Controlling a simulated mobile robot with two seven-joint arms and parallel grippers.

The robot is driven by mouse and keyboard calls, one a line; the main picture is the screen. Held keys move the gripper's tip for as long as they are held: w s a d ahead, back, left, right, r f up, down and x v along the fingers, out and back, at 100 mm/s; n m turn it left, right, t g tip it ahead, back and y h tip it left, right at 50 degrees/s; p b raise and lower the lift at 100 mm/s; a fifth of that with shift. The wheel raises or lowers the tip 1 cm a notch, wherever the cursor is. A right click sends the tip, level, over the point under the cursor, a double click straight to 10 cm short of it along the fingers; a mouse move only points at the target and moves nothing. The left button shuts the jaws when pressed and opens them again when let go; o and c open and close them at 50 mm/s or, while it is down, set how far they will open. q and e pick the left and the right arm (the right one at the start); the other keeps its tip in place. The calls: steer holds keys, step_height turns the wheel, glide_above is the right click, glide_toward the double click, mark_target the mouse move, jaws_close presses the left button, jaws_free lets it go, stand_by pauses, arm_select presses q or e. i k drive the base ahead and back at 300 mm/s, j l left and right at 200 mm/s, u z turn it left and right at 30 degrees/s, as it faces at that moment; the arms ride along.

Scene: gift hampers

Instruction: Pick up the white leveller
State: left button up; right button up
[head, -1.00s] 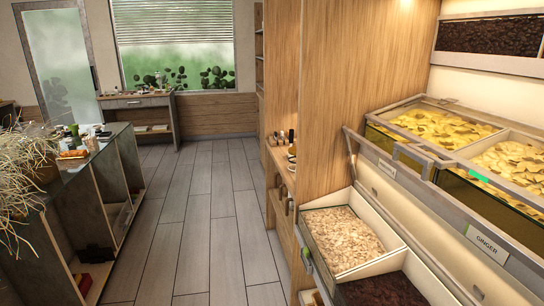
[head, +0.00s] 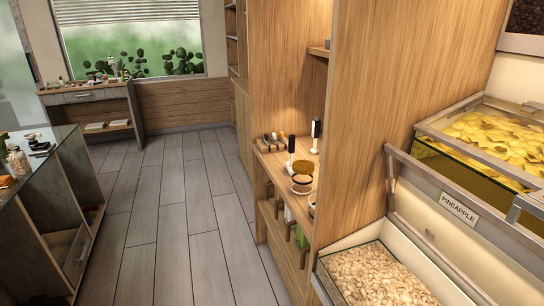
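I cannot make out for certain which object is the white leveller. On the lit wooden counter (head: 305,170) in the alcove, two upright black-and-white items stand: one (head: 291,148) at the front left and one (head: 316,135) further back. Small bowls (head: 302,183) sit on the counter's near side. Several small dark-handled items (head: 275,141) lie in a row at its far left end. Neither of my grippers is in view.
Drawers with dark handles (head: 283,228) are below the counter. Bins of dried fruit (head: 480,143) and pale flakes (head: 375,275) fill the right side. A glass-topped counter (head: 60,145) stands left. A desk (head: 90,97) is below the window. The tiled floor (head: 180,215) between is clear.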

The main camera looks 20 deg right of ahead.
mark_target(291, 139)
steer(key=i+z, duration=0.3)
steer(key=i, duration=0.15)
steer(key=i+j+z, duration=0.65)
steer(key=i, duration=0.2)
steer(key=l, duration=0.1)
